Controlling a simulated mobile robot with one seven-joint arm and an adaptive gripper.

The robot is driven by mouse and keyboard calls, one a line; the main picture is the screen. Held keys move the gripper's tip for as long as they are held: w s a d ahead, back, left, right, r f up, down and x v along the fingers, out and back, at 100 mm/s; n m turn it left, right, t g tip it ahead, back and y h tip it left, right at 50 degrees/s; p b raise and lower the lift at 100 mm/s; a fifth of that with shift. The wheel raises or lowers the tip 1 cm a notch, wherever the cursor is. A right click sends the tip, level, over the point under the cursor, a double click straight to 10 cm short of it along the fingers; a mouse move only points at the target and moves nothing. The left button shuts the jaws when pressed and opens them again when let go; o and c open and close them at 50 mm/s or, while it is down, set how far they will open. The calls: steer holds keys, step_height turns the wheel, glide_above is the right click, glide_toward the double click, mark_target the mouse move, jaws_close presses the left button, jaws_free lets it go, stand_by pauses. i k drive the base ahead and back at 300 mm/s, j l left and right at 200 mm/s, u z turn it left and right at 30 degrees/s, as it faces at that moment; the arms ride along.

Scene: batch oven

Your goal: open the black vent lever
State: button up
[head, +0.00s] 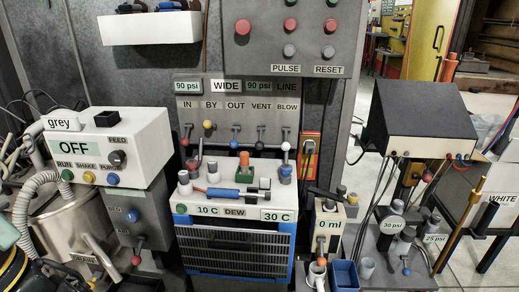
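The vent lever (260,137) is small and sits under the VENT label (261,106) on the grey valve panel, in the head view. Its handle hangs down and ends in a dark knob, just above the white top of the chiller box. It is the second lever from the right in a row of several. My gripper is not visible in this view, so nothing can be seen touching the lever.
The white chiller box (236,213), with fittings on top, stands below. A dark sloped console (421,110) is at right.

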mark_target(260, 144)
steer(key=i+l, duration=0.8)
steer(key=l, duration=0.15)
steer(key=u, duration=0.05)
